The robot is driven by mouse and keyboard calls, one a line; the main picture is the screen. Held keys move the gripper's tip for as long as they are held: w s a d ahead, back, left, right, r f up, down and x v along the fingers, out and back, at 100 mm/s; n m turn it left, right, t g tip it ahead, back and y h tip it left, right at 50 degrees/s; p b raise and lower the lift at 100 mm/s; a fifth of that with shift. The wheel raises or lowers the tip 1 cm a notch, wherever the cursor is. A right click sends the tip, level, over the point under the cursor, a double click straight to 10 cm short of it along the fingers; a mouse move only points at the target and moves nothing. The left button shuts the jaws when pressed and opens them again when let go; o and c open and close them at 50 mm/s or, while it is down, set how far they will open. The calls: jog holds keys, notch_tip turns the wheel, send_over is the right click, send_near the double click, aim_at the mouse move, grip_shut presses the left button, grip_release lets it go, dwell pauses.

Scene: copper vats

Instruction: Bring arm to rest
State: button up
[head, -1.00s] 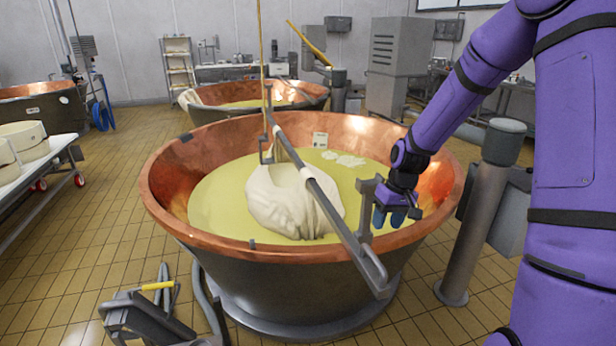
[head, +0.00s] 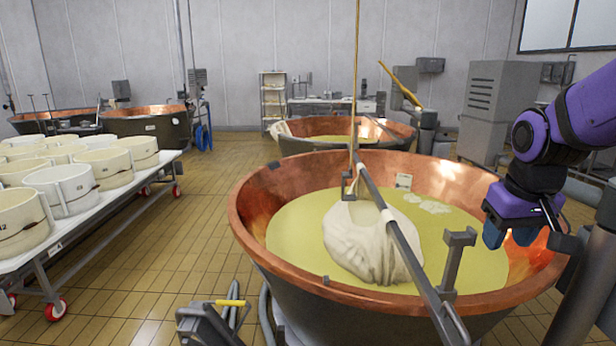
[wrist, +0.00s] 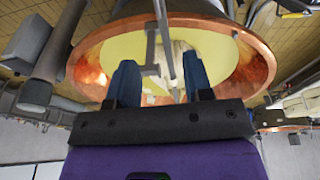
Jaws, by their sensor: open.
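My purple arm enters the head view from the right. My gripper (head: 508,238) hangs over the right side of the near copper vat (head: 250,205), with blue fingers pointing down. In the wrist view my gripper (wrist: 158,82) shows two blue fingers apart with nothing held between them. The vat (wrist: 258,60) lies beyond the fingers there, with its yellow liquid and a grey metal bar in sight. A cream cloth bundle (head: 368,245) sits in the vat's liquid, left of my gripper and apart from it.
A grey bar (head: 405,250) crosses the vat, with an upright bracket (head: 455,262) close to my gripper. A grey post (head: 597,265) stands at the right. A white trolley (head: 110,190) with several round moulds stands at the left. Tiled floor (head: 190,235) is clear between trolley and vat.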

jog(key=s+a+r+t, duration=0.1)
jog(key=s+r, duration=0.2)
jog(key=s, duration=0.4)
jog(key=s+a+r+t, duration=0.1)
jog(key=s+r, duration=0.2)
jog(key=s, duration=0.4)
jog(key=shift+a+r+t+y, duration=0.25)
jog(key=shift+r+t+y, duration=0.05)
jog(key=shift+r, duration=0.1)
dwell(0.4)
